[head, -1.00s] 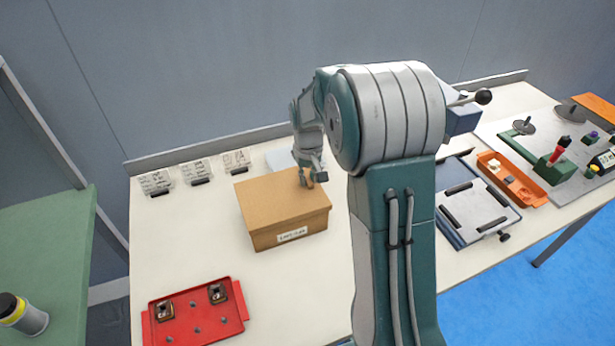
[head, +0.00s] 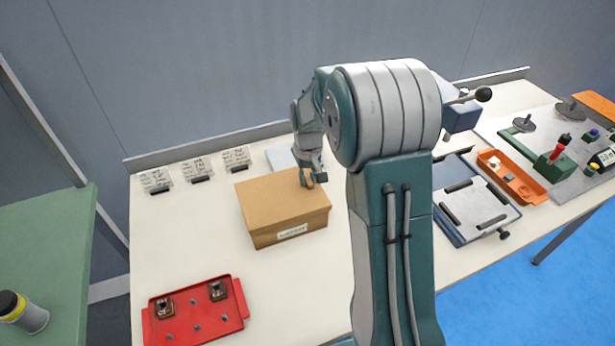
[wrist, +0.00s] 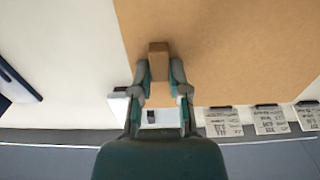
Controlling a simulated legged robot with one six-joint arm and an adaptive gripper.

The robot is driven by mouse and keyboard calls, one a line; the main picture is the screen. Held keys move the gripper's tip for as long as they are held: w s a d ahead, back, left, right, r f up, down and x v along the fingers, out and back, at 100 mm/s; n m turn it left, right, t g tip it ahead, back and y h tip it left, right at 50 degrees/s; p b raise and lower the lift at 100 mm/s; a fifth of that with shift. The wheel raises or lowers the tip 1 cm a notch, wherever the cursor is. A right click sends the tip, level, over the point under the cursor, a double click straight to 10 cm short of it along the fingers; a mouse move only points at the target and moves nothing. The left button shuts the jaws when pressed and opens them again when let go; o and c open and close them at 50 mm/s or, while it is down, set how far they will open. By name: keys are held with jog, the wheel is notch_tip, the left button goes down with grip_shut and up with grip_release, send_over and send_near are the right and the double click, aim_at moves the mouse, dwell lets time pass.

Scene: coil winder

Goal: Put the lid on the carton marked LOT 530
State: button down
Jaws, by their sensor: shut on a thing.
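The brown carton (head: 290,235) stands on the bench with a label on its front; the print is too small to read. Its lid (head: 270,197) lies on top and appears level, covering the carton. I cannot tell whether it is fully seated. My gripper (head: 307,180) is at the lid's back right part. In the wrist view my gripper (wrist: 159,72) is shut on the small brown block-like handle (wrist: 158,48) of the lid, which shows as a broad brown surface (wrist: 235,50). The carton's inside is hidden.
A red tray (head: 195,327) with small parts lies in front left. Several card holders (head: 197,170) stand along the back edge. A grey fixture (head: 475,208) and an orange tray (head: 510,180) are at right. Bare bench surrounds the carton's left and front.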

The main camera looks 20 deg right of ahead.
jog(key=shift+f, duration=0.35)
dwell(0.3)
jog(key=c, duration=0.5)
grip_release()
jog(key=shift+c, duration=0.2)
jog(key=o, duration=0.5)
jog(key=shift+r, duration=3.5)
